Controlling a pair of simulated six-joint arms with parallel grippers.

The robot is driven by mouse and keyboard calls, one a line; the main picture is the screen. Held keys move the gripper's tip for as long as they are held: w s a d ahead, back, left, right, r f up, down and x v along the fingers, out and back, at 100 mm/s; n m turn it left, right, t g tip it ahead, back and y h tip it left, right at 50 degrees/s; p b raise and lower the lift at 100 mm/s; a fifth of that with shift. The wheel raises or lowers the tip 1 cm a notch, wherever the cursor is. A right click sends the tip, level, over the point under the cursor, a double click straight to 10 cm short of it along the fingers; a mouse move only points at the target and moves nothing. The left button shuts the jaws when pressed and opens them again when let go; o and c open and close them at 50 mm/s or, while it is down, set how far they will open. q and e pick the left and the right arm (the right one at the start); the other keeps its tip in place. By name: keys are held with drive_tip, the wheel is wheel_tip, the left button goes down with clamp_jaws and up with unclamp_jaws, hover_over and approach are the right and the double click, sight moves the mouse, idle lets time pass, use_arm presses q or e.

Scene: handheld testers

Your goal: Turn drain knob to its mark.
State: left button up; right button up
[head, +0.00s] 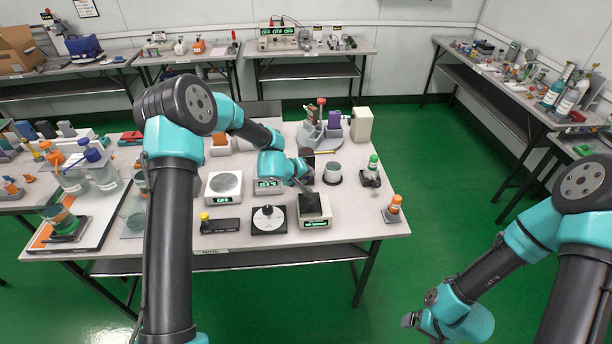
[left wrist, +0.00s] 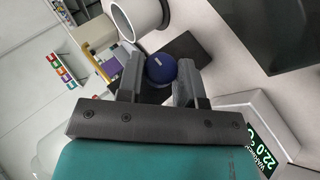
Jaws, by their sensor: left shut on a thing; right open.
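My left gripper (head: 307,178) is low over the middle of the table, between the temperature-display unit (head: 269,186) and a white cup (head: 332,174). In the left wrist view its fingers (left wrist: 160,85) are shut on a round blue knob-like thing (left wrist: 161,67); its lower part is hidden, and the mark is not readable. My right gripper (head: 411,321) is open and empty at lower right, over the green floor, away from the table.
A white device with a black top (head: 314,208) stands close in front of my left gripper. A round-topped scale (head: 224,184) is to its left. A green-capped bottle (head: 373,165) and an orange-capped bottle (head: 394,206) stand to the right.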

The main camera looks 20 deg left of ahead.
use_arm(q)
drive_tip(key=shift+a+f+h, duration=0.1)
drive_tip(key=shift+h, duration=0.2)
drive_tip(key=shift+s+a+f+n+t+h, duration=0.1)
drive_tip(key=shift+f+n+t+h, duration=0.1)
drive_tip(key=shift+n+t+h, duration=0.65)
drive_tip(key=shift+f+n+t+h, duration=0.1)
drive_tip(key=shift+n+t+h, duration=0.15)
drive_tip(key=shift+t+h, duration=1)
drive_tip(key=shift+g+h, duration=0.3)
drive_tip(key=o, duration=0.9)
drive_tip(key=v, duration=1.7)
drive_tip(key=shift+s+a, duration=0.15)
drive_tip(key=shift+s, duration=0.05)
